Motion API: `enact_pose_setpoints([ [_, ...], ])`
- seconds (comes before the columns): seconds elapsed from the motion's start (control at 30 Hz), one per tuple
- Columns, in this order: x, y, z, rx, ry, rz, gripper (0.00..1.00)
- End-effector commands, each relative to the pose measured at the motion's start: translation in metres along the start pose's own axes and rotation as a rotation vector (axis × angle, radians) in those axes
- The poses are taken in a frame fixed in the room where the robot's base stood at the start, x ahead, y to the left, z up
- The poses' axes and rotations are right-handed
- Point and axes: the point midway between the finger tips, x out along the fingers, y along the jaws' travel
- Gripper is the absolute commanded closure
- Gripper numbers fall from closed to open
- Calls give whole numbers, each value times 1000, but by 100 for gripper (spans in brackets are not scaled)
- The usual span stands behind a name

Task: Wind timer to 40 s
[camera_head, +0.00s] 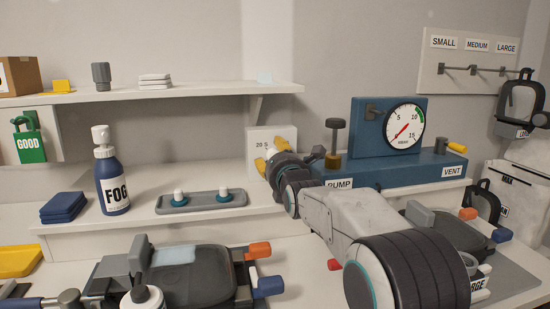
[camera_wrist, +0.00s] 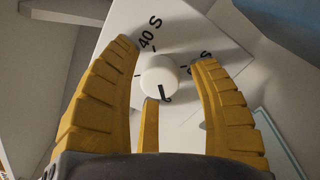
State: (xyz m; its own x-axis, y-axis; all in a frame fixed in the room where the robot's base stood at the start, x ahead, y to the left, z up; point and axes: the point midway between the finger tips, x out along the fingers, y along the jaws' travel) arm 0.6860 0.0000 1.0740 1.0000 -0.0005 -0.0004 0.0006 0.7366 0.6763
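The timer is a white panel (camera_head: 287,134) on the back shelf in the head view; a "20 S" label shows on it. In the wrist view its white face (camera_wrist: 188,32) fills the middle and looks rotated. Its round white knob (camera_wrist: 158,74) has a dark pointer line aimed down in the picture, away from the "40 S" label at upper left. A second label at right is partly hidden by a finger. My gripper (camera_head: 267,156) is at the panel. In the wrist view its yellow fingers (camera_wrist: 164,62) are spread around the knob, with visible gaps at the sides.
The blue pump unit (camera_head: 390,170) with its gauge (camera_head: 404,123) stands right of the timer, close to my arm. A grey tray (camera_head: 172,204) with two white-topped pieces and the FOG bottle (camera_head: 113,185) are to the left. A shelf (camera_head: 190,94) runs above.

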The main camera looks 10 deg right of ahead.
Motion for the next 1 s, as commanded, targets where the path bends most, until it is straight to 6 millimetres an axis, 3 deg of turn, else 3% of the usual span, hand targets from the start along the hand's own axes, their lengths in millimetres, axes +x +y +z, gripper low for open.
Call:
enact_pose_setpoints([
  [0.6, 0, 0, 0, 0, -1, 1, 99],
  [1.0, 0, 1, 1, 0, -2, 2, 100],
])
